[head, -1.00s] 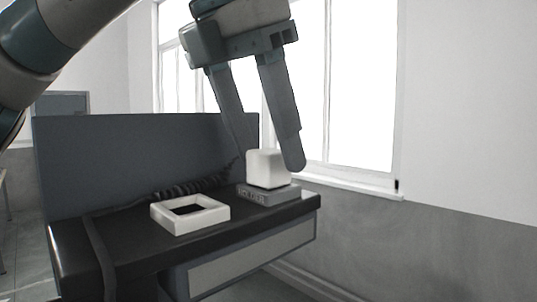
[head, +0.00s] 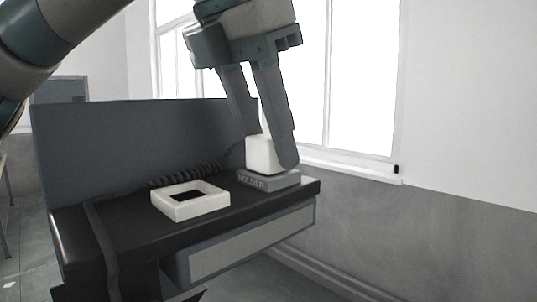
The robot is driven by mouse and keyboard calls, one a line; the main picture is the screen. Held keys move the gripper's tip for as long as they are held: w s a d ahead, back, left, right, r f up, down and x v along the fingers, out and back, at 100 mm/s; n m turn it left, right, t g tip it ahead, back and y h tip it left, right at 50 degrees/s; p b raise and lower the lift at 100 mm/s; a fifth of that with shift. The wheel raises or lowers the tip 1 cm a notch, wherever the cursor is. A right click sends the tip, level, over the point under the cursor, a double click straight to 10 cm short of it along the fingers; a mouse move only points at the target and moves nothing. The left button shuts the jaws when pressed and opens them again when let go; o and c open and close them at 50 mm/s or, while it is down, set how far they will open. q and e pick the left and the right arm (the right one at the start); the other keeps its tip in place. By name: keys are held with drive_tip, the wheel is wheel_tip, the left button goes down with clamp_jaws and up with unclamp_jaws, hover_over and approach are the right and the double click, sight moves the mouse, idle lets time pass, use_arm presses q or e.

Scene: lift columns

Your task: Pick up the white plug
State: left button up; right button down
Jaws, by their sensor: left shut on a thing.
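The white plug (head: 260,156) is a rounded white block on the grey holder (head: 268,181) at the right end of the dark table. My left gripper (head: 270,154) reaches down from above, with one finger on the near right side of the plug and the other behind its left side. It is shut on the plug. The plug is upright and sits at the holder's top; I cannot tell whether there is a gap. My right gripper is not in view.
A white square frame (head: 190,201) with a dark opening lies on the dark tabletop (head: 125,228), left of the holder. A coiled black cable (head: 190,176) runs behind it. A grey panel (head: 130,142) rises at the back. A window is behind the gripper.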

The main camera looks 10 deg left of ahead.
sight(262, 136)
use_arm(q)
drive_tip(key=shift+r, duration=0.1)
drive_tip(key=shift+r+b, duration=0.45)
drive_tip(key=shift+r, duration=0.35)
wheel_tip(262, 136, up, 6)
drive_tip(key=shift+r+b, duration=0.25)
drive_tip(key=shift+b, duration=0.65)
drive_tip(key=shift+r, duration=0.9)
drive_tip(key=shift+f+b, duration=2.4)
drive_tip(key=shift+f, duration=0.65)
drive_tip(key=shift+s+a, duration=0.15)
drive_tip(key=shift+s, duration=0.05)
drive_tip(key=shift+s+a, duration=0.55)
drive_tip(key=shift+s, duration=0.3)
drive_tip(key=shift+s+a+b, duration=0.15)
drive_tip(key=shift+s+a, duration=0.25)
drive_tip(key=shift+s, duration=0.2)
drive_tip(key=shift+s+a+b, duration=0.15)
drive_tip(key=shift+s+a, duration=0.25)
drive_tip(key=shift+s, duration=0.2)
drive_tip(key=shift+s+a, duration=0.5)
drive_tip(key=shift+s, duration=0.25)
drive_tip(key=shift+s+a, duration=0.45)
drive_tip(key=shift+s, duration=0.25)
drive_tip(key=shift+s+a, duration=0.5)
drive_tip(key=shift+s, duration=0.25)
